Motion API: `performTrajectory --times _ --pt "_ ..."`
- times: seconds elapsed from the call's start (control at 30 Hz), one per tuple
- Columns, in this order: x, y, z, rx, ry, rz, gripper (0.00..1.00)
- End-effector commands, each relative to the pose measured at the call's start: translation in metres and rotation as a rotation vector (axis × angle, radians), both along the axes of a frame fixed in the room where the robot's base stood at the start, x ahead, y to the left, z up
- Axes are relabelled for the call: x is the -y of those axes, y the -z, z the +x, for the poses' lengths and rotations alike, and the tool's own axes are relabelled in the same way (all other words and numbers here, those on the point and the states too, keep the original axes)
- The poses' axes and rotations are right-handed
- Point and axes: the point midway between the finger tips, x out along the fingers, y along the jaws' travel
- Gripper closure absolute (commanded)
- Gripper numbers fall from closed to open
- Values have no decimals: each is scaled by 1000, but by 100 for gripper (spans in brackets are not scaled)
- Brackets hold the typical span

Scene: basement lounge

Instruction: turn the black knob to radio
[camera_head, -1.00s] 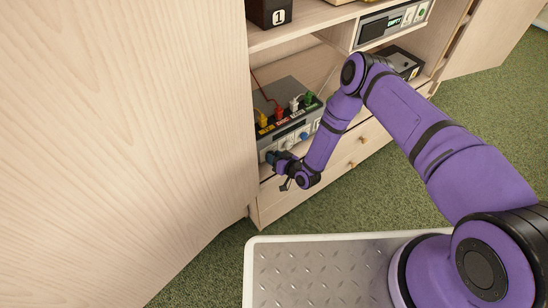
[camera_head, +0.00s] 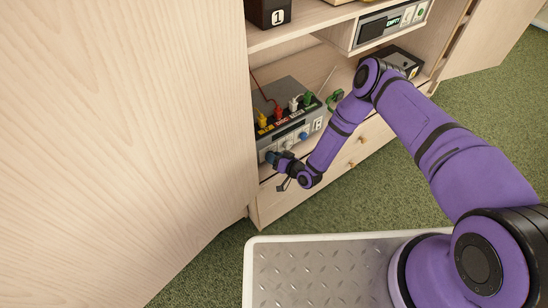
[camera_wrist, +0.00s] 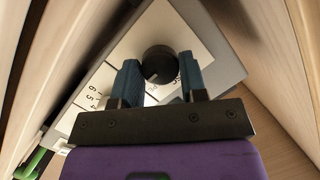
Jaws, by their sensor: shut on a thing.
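The black knob (camera_wrist: 159,64) is round and sits on a pale plate on the front of a grey box (camera_head: 291,93). In the wrist view it stands between the two blue-padded fingers of my gripper (camera_wrist: 161,80), which are shut on its sides. Part of the lettering around the knob is covered by the knob and fingers, so I cannot read where it points. In the head view my gripper (camera_head: 275,158) is at the left end of the box's front panel and hides the knob.
A large wooden panel (camera_head: 120,130) stands close on the left. Drawers (camera_head: 350,162) lie below the shelf.

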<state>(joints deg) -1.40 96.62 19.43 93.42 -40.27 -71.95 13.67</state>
Motion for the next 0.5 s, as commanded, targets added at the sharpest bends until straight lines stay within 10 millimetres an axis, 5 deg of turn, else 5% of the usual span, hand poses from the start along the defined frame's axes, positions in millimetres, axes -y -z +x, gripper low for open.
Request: performTrajectory --times 0.03,0.07,0.13,0.5 --pt "0 0 0 0 -1 1 84" --pt "0 0 0 0 -1 1 54" --pt "0 0 0 0 0 0 38" --pt "3 -1 -3 0 1 -1 36"
